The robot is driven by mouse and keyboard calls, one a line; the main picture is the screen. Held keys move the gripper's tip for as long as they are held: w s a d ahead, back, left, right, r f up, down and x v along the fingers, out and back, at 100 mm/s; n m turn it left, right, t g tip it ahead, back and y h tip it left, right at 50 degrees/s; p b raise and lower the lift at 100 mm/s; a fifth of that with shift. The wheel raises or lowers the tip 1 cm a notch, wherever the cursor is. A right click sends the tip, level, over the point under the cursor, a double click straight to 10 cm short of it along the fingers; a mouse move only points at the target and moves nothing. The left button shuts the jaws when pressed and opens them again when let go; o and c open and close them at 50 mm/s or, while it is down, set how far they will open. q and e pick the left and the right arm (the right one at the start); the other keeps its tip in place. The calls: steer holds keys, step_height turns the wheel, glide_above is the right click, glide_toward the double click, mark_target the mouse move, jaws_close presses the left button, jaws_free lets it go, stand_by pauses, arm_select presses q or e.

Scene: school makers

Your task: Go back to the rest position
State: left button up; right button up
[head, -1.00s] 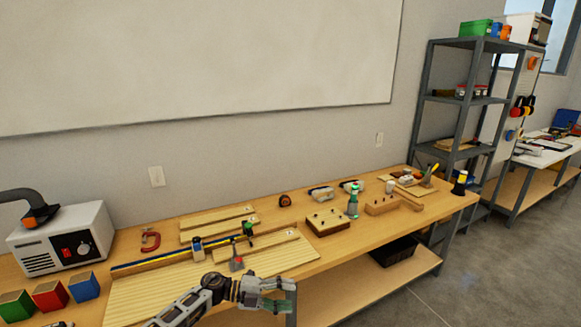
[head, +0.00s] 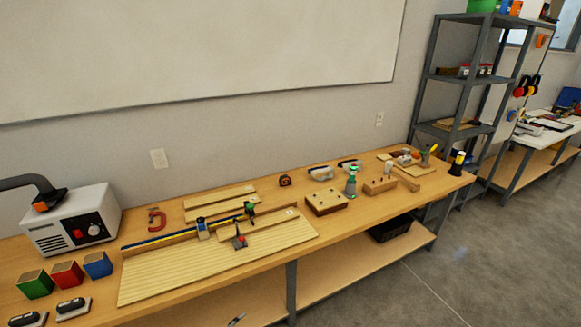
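A small dark tip (head: 236,320) shows at the bottom edge of the head view, in front of the lower shelf. It looks like the end of my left gripper, but too little of it shows to tell whether it is open or shut. The rest of my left arm is out of the picture. My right gripper is not in view. The wooden workbench (head: 205,293) runs across the view, and no gripper touches anything on its top.
On the bench are a grey-white machine (head: 75,222) with a hose, coloured blocks (head: 67,275), a ribbed board (head: 160,277), a red clamp (head: 157,220) and a drilled wooden block (head: 326,203). A metal shelf (head: 432,75) stands at the right. Grey floor (head: 450,275) is clear at lower right.

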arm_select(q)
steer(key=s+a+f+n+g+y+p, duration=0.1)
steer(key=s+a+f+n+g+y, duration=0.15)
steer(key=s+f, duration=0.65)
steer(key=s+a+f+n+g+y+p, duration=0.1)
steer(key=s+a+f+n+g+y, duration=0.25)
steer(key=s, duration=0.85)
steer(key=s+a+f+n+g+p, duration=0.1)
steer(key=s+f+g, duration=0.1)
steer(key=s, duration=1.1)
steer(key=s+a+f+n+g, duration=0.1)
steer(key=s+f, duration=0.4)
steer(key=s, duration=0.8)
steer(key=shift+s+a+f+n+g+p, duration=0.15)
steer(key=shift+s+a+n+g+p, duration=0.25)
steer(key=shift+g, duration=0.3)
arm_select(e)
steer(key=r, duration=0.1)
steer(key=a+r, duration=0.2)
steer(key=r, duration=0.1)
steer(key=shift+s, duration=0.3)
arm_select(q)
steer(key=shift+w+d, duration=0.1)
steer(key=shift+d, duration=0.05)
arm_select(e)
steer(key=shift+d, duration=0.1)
